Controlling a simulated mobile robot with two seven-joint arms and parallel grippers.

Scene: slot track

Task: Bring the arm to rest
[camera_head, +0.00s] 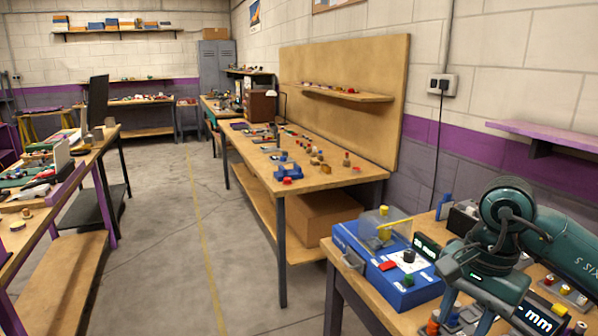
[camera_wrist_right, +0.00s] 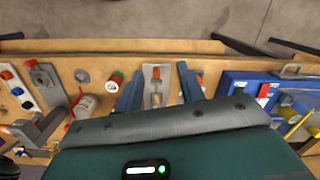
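My right arm (camera_head: 495,245) is at the lower right of the head view, over the near workbench. Its gripper points down at the bench. In the right wrist view the two blue-grey fingers of my right gripper (camera_wrist_right: 159,85) stand apart. A light metal plate with a slot and small knobs (camera_wrist_right: 157,72) shows between them; I cannot tell how far below the fingers it lies. Nothing is seen gripped. My left gripper is not in view.
A blue box with a clear cover and buttons (camera_head: 390,262) stands just left of my right arm. Small fittings (camera_head: 568,292) lie at its right. A concrete floor aisle (camera_head: 180,230) is clear at left.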

